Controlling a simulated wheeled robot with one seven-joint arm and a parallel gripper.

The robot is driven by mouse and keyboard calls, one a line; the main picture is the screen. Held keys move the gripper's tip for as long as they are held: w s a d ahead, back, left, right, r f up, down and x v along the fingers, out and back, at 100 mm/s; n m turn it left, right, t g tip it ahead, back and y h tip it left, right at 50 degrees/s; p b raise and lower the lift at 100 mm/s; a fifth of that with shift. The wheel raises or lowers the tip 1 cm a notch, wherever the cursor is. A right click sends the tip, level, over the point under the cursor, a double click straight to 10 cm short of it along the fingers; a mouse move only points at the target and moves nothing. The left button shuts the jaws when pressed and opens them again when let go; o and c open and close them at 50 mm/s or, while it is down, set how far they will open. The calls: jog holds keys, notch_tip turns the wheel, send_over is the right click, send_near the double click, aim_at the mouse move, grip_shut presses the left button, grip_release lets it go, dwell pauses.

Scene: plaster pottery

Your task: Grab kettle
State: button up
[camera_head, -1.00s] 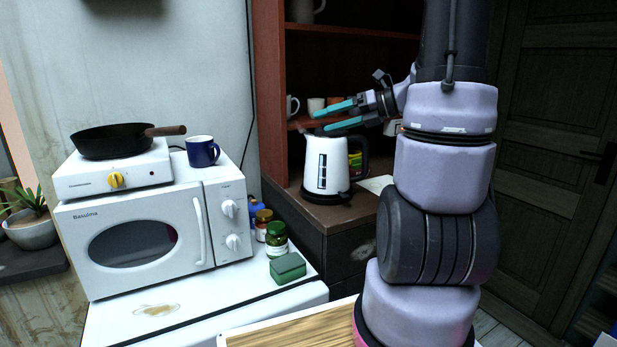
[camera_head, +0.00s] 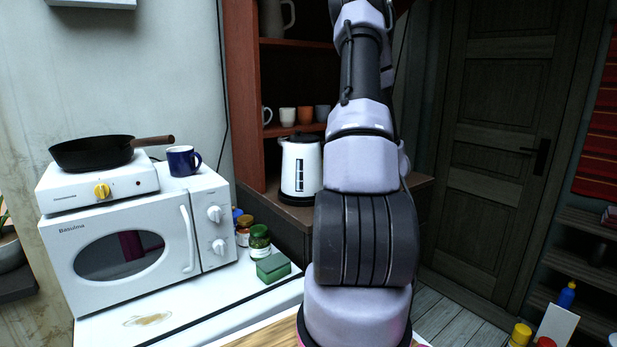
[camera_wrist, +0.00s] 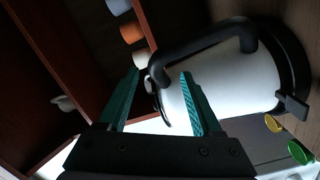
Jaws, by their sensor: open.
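The white kettle (camera_head: 300,170) with a black lid and base stands upright on the dark cabinet top, partly hidden behind my arm in the head view. In the wrist view the kettle (camera_wrist: 235,85) lies sideways in the picture, with its black handle (camera_wrist: 205,42) along the upper side. My gripper (camera_wrist: 160,85) is open, with two teal fingers pointing toward the kettle. The right finger overlaps the kettle's body in the picture; whether it touches cannot be told. Nothing is seen held between the fingers. The gripper is hidden in the head view.
Cups (camera_head: 305,115) stand on the red-brown shelf behind the kettle. At left are a microwave (camera_head: 135,240), a hot plate with a pan (camera_head: 92,152) and a blue mug (camera_head: 183,160). Jars (camera_head: 259,240) and a green sponge (camera_head: 273,267) sit beside the microwave. A door (camera_head: 495,150) is at right.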

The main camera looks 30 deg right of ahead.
jog(key=w, duration=0.5)
jog(key=shift+w+d+r, duration=0.1)
jog(key=shift+w+r, duration=0.15)
jog(key=shift+w, duration=0.05)
grip_shut()
jog(key=shift+r, duration=0.1)
dwell(0.9)
jog(key=shift+r, duration=0.1)
